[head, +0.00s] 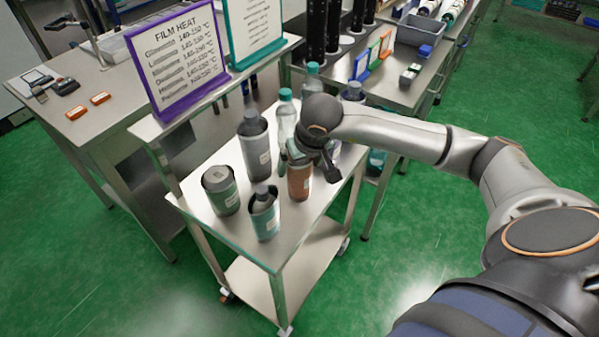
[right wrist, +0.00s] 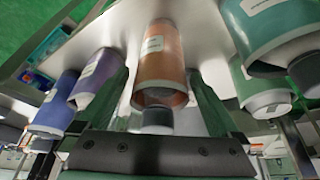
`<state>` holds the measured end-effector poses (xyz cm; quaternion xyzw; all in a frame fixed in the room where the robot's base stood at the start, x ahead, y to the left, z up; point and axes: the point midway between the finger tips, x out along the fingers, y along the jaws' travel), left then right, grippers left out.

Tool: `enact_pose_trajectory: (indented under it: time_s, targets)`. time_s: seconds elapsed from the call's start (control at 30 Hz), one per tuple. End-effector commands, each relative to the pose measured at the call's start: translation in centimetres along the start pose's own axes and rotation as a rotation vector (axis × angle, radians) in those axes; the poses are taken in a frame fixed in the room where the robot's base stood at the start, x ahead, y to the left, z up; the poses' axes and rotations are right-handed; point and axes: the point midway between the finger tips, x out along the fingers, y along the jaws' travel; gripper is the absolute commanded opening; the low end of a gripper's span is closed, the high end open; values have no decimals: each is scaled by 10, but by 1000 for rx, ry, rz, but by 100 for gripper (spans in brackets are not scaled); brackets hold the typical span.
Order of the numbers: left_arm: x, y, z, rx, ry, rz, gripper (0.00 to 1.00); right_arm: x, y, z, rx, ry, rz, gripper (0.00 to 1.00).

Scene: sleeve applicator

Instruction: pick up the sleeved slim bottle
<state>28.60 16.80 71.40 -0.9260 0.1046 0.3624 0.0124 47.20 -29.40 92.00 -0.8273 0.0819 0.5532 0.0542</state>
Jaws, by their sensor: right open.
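The slim bottle in an orange-brown sleeve (head: 299,183) stands upright on the steel cart, near its right edge. It also shows in the right wrist view (right wrist: 162,55), with a dark cap. My right gripper (head: 311,161) is at its upper part in the head view, hiding its top. In the right wrist view the open fingers (right wrist: 160,105) stand on either side of the bottle, with some gap visible; I cannot tell whether either touches it. My left gripper is not in view.
Close by on the cart (head: 240,245) stand a tall grey bottle (head: 255,152), a wide green container (head: 220,190), a teal-sleeved bottle (head: 264,214) and a clear capped bottle (head: 286,112). A purple-framed sign (head: 177,60) stands on the raised shelf behind. The cart's front corner is clear.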

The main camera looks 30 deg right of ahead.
Motion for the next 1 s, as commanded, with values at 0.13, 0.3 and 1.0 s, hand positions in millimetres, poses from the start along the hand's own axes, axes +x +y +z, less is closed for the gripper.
enact_pose_trajectory:
  time_s: [0.13, 0.3, 1.0]
  targets:
    - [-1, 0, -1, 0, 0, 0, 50, 16, 0, 0, 1, -1, 0, 99]
    - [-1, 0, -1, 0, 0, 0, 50, 19, 0, 0, 0, 0, 0, 99]
    - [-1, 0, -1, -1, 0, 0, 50, 18, 0, 0, 1, 1, 0, 30]
